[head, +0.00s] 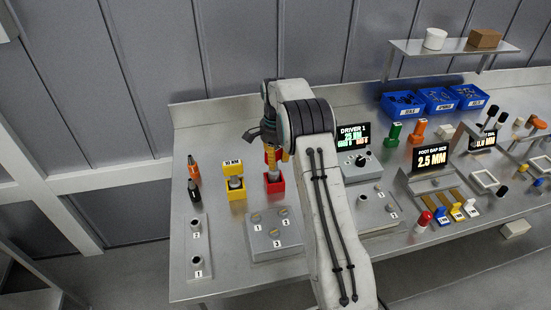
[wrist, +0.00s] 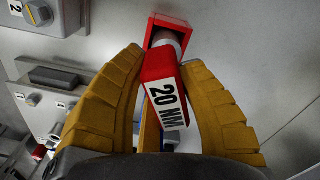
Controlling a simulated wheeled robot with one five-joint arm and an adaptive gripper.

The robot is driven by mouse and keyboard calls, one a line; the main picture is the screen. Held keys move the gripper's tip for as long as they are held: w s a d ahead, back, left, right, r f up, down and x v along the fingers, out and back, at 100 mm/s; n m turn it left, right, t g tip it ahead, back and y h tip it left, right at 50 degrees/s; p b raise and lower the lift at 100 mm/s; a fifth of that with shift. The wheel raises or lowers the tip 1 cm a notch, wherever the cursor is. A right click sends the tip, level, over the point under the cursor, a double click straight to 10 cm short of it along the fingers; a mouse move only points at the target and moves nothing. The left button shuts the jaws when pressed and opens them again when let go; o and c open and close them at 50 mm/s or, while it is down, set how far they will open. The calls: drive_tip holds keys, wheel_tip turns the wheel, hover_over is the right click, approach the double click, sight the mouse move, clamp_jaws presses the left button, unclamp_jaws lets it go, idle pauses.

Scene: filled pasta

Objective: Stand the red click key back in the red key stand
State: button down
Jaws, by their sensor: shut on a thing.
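The red click key (wrist: 155,68) with a "20 NM" label is between the two yellow fingers of my gripper (wrist: 175,115) in the wrist view. My gripper is shut on it. The key's silver shaft points into the opening of the red key stand (wrist: 153,28); how deep it sits cannot be told. In the head view the red key stand (head: 274,187) is on the bench, directly below my gripper (head: 271,160). There the key is mostly hidden by my fingers and wrist.
A yellow stand with a "10 NM" key (head: 233,168) is close on the left. Orange and black drivers (head: 193,168) stand further left. A grey block with numbered bolts (head: 271,233) is in front. A driver display box (head: 358,155) is to the right, beyond my arm.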

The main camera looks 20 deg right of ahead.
drive_tip(key=shift+f+b, duration=0.75)
drive_tip(key=shift+f, duration=0.45)
idle(0.5)
drive_tip(key=c, duration=0.8)
unclamp_jaws()
